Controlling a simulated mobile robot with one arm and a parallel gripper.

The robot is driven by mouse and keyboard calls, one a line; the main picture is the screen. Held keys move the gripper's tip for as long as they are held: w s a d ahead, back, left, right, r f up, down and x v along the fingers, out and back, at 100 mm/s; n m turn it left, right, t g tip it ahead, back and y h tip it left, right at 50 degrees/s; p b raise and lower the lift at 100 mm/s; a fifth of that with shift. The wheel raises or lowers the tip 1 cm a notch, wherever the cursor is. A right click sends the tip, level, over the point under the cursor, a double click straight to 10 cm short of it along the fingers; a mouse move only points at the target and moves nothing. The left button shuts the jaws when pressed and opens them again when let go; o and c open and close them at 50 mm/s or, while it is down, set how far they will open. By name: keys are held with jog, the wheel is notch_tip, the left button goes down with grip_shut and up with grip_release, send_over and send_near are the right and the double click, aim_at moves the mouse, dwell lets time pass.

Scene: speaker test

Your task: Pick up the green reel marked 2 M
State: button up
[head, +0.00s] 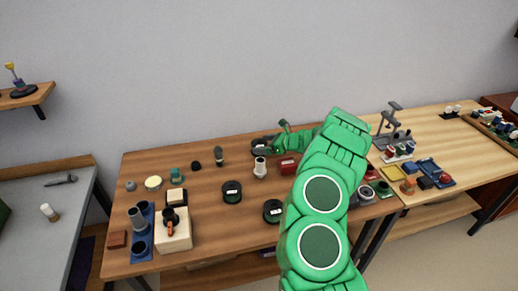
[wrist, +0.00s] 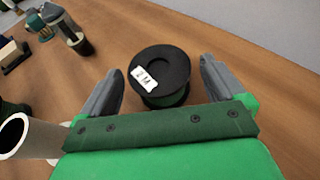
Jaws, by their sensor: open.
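The green reel marked 2 M (wrist: 172,66) shows in the wrist view, with black flanges, a green winding between them and a white label on top. It stands upright on the wooden table, just ahead of my gripper (wrist: 160,72). The two grey fingers are apart and empty, one on each side of the reel's near part; I cannot tell whether they touch it. In the head view my gripper (head: 270,138) is at the back of the table, and a dark reel there (head: 258,143) is partly hidden by it.
A white cylinder (wrist: 22,136) stands close on the left of my gripper; it also shows in the head view (head: 260,167). Other dark reels (head: 232,191) lie nearer the front. The wall is behind.

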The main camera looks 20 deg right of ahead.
aim_at(262, 144)
jog(key=shift+x, duration=1.85)
jog(key=shift+s+f, duration=0.1)
jog(key=shift+f, duration=0.05)
jog(key=c, duration=1)
